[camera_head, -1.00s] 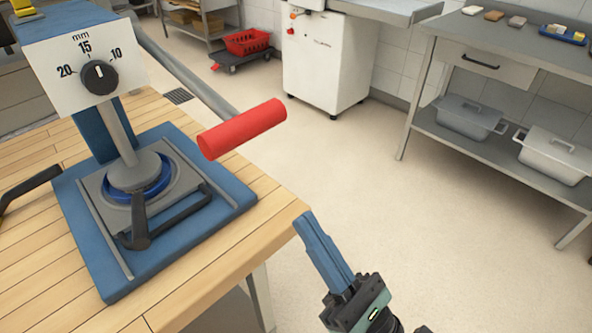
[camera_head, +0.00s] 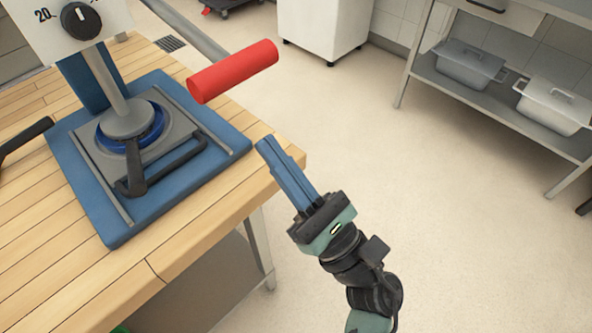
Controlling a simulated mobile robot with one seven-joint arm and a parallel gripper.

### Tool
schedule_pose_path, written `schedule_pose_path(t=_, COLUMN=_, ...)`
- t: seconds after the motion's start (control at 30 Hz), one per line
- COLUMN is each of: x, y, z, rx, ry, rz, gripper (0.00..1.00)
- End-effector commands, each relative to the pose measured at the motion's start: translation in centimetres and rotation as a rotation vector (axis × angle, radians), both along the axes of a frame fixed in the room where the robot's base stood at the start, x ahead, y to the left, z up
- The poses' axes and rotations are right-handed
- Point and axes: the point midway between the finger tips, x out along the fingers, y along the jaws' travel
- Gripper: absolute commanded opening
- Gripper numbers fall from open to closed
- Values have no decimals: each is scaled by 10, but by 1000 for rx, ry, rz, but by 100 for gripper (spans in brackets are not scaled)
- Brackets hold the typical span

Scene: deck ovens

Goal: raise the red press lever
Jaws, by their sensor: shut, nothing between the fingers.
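The red press lever handle (camera_head: 233,71) is a thick red cylinder on a grey metal arm (camera_head: 185,28), at the upper middle of the head view. The arm slopes down from the upper left to the handle. The lever belongs to a blue press (camera_head: 85,205) on the wooden table, with a round plunger plate (camera_head: 126,122) over its bed. My gripper (camera_head: 267,146) is shut and empty, its blue fingers pointing up and left. In the picture it is below and right of the red handle, apart from it, by the table's right corner.
The wooden tabletop (camera_head: 190,262) ends at a right edge close to my fingers. A black handle (camera_head: 25,138) lies at the far left. Open floor (camera_head: 440,220) spreads to the right. A steel shelf with lidded tubs (camera_head: 468,62) and a white cabinet (camera_head: 322,30) stand behind.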

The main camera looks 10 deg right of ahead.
Motion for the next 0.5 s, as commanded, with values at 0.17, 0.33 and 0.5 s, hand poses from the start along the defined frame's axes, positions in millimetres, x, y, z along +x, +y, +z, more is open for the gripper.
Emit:
schedule_pose_path(t=0.17, x=23, y=18, z=27, rx=0, ry=-3, rz=2, gripper=0)
schedule_pose_path(t=0.33, x=24, y=18, z=50, rx=-1, ry=-2, rz=0, gripper=0)
schedule_pose_path(t=0.5, x=26, y=19, z=58, rx=0, ry=1, rz=-1, gripper=0)
